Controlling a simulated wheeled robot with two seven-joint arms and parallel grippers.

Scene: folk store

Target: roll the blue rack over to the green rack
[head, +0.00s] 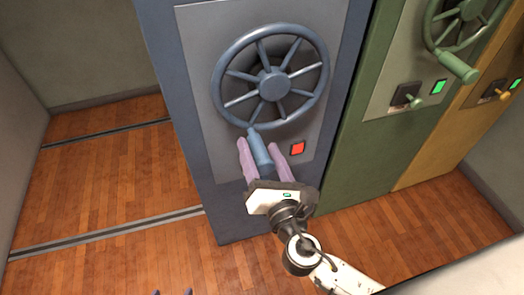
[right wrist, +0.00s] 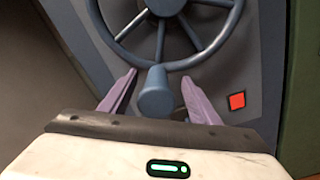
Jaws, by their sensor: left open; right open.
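The blue rack (head: 175,90) stands upright in the middle of the head view. Its front has a spoked blue wheel (head: 273,83) with a crank handle (head: 260,150) at the lowest part of the rim, and a red light (head: 297,149). The green rack (head: 365,150) stands directly to its right; any gap between them is too small to tell. My right gripper (head: 264,146) is open, with its fingers on either side of the handle, which also shows in the right wrist view (right wrist: 155,95). My left gripper (head: 172,293) shows only its fingertips, apart, at the bottom edge.
The green rack has its own wheel (head: 468,20), a lever (head: 406,97) and a green light (head: 438,87). A yellow rack (head: 460,125) stands further right. Floor rails (head: 110,233) run across the wooden floor, which is clear left of the blue rack.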

